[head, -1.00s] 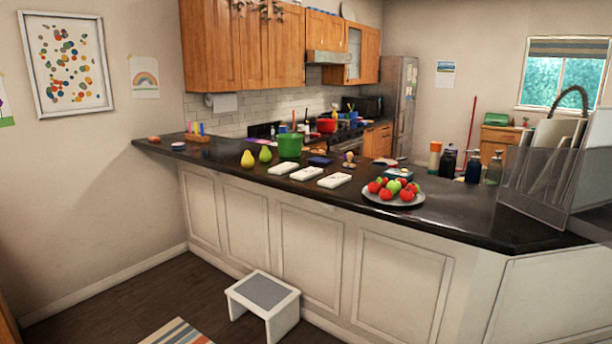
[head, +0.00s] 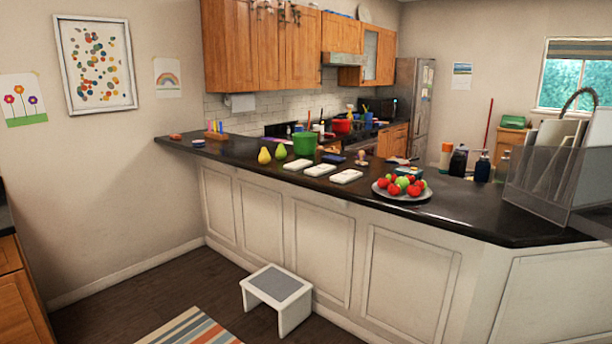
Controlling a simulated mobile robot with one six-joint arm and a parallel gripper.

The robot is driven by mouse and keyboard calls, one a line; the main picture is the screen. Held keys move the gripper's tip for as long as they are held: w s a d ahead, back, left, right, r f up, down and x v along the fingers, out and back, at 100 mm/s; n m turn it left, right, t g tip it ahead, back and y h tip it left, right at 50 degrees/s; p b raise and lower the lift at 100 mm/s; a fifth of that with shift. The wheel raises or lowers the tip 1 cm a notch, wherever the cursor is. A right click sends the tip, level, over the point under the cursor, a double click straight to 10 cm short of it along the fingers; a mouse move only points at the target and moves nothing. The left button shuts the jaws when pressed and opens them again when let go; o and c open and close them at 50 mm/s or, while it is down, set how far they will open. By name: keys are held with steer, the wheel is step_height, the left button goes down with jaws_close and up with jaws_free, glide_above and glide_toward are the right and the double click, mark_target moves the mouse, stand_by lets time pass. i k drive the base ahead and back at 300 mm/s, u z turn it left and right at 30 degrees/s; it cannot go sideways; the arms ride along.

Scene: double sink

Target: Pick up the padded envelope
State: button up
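I cannot make out a padded envelope for certain in the head view. Three small white flat objects, the left one (head: 298,164), the middle one (head: 320,170) and the right one (head: 346,176), lie in a row on the dark counter (head: 450,212); they are too small to identify. My gripper is not in view.
A plate of red and green fruit (head: 402,188), a green pot (head: 304,143) and two pears (head: 265,156) stand on the counter. A clear rack (head: 540,185) is at its right end. A white step stool (head: 277,292) and striped rug (head: 190,328) are on the floor.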

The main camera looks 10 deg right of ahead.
mark_target(319, 170)
steer(key=u, duration=0.35)
steer(key=k, duration=1.15)
steer(key=u, duration=0.95)
steer(key=i, duration=1.2)
steer(key=u, duration=0.45)
steer(key=i, duration=2.45)
steer(key=z, duration=0.75)
steer(key=i, duration=0.65)
steer(key=z, duration=0.25)
